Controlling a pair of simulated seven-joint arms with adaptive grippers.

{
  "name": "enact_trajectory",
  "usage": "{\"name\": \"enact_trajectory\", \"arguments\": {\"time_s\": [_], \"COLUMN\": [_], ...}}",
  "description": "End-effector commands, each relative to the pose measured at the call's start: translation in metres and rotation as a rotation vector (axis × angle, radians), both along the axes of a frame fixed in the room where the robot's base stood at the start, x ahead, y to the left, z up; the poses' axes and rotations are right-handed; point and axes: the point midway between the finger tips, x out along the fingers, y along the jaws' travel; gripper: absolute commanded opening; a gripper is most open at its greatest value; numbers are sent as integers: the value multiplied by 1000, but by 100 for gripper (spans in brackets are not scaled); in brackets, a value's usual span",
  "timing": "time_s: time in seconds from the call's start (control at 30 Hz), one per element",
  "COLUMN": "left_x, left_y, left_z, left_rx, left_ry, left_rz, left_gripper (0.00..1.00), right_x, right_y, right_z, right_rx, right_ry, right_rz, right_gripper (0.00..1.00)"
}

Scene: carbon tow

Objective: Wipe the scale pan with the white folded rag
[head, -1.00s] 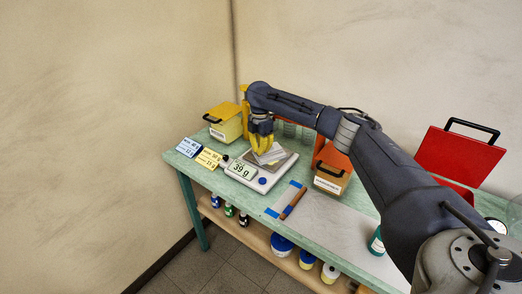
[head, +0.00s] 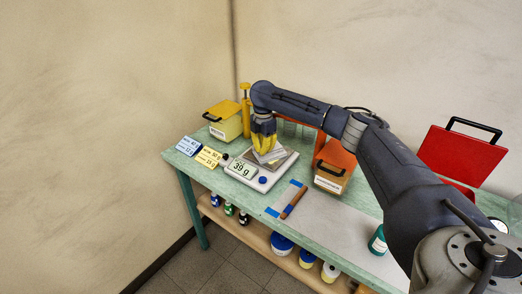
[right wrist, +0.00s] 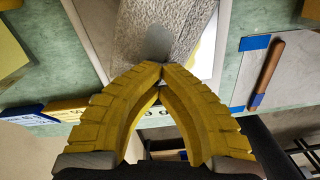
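The scale (head: 250,180) stands on the bench with its display reading 39 g. Its square metal pan (head: 288,162) shows around the white folded rag (head: 273,157), which lies tilted over it. My right gripper (head: 264,149) points down over the pan, its yellow fingers closed together on the rag. In the right wrist view the yellow fingertips (right wrist: 161,70) meet at the near end of the grey, rough-textured rag (right wrist: 140,30). Whether the rag's underside touches the pan is hidden. My left gripper is not in view.
Blue and yellow label cards (head: 208,157) stand left of the scale. A yellow-lidded box (head: 224,122) is behind it and an orange-lidded box (head: 334,167) to its right. A brown-handled tool (head: 293,203) lies in front, by blue tape. A red open case (head: 460,155) stands farther right.

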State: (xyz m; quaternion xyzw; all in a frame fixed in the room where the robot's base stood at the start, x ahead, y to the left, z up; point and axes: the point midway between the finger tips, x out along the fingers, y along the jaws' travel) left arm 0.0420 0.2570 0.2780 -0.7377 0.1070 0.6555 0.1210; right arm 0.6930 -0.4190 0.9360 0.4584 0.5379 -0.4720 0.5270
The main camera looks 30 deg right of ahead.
Motion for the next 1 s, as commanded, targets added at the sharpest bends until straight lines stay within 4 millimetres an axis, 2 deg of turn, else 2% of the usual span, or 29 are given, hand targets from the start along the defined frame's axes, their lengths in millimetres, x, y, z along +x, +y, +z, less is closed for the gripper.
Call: {"name": "enact_trajectory", "arguments": {"time_s": [0.03, 0.13, 0.63, 1.0], "left_x": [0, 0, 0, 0], "left_y": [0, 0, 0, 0], "left_z": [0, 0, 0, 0], "left_rx": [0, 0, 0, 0], "left_ry": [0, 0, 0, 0], "left_rz": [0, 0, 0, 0], "left_gripper": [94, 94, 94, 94], "right_x": [-7, -7, 14, -4], "right_y": [-3, -2, 6, -2], "right_z": [-6, -7, -10, -7], "right_rx": [0, 0, 0, 0], "right_ry": [14, 16, 16, 14], "right_rz": [-12, -14, -11, -13], "right_gripper": [0, 0, 0, 0]}}
